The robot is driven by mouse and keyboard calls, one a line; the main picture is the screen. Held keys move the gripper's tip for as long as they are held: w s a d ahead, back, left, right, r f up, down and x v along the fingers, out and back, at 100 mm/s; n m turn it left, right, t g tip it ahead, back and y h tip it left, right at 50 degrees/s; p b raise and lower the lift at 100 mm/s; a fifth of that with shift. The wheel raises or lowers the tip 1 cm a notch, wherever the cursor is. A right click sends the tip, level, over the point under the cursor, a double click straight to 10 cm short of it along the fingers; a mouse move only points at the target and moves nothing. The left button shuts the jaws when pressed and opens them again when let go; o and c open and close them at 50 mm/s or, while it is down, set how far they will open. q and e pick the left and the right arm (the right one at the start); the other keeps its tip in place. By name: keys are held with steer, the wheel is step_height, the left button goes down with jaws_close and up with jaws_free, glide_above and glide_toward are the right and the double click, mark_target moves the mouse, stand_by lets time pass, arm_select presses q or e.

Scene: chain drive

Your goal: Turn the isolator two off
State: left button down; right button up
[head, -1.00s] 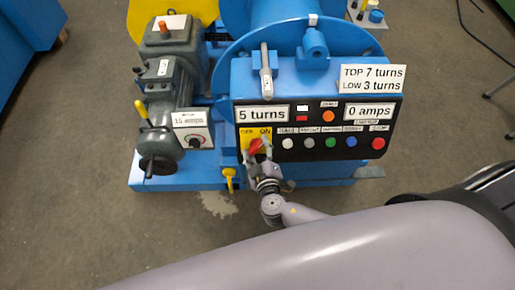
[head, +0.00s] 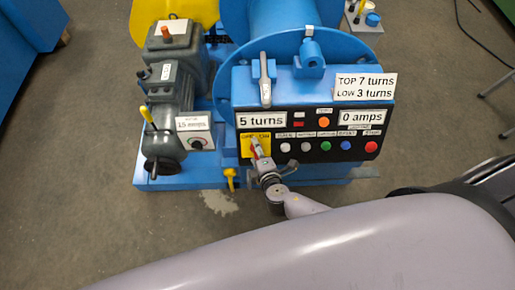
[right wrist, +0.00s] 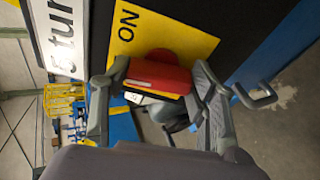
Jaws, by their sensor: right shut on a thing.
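The red isolator knob (head: 257,150) sits on a yellow plate (head: 247,144) marked OFF on the left and ON on the right, at the left end of the black control panel. My right gripper (head: 260,154) is shut on this knob from the front. In the right wrist view the red knob (right wrist: 158,76) lies between the two grey fingers of the gripper (right wrist: 160,72), with the word ON on the plate beyond it. A small white label under the knob is too small to read. My left gripper is out of view.
A grey lever (head: 264,80) stands above. A gearbox (head: 176,95) with a 15 amps dial (head: 194,134) is at left.

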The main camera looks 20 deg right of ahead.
steer(key=n+p, duration=0.2)
steer(key=n+g+p, duration=0.1)
steer(key=n, duration=0.1)
steer(key=shift+w+r+p, duration=0.1)
steer(key=shift+r+p, duration=0.2)
steer(key=shift+p, duration=0.1)
steer(key=shift+a+f+n+g+h+p, duration=0.15)
steer(key=shift+n+g+h+p, duration=0.15)
steer(key=shift+n+p, duration=1.05)
steer(key=shift+f+n, duration=0.1)
steer(key=shift+n, duration=0.15)
steer(key=o, duration=1.2)
steer(key=shift+c, duration=0.2)
steer(key=d+v, duration=0.1)
steer(key=v, duration=1.1)
steer(key=shift+a, duration=0.4)
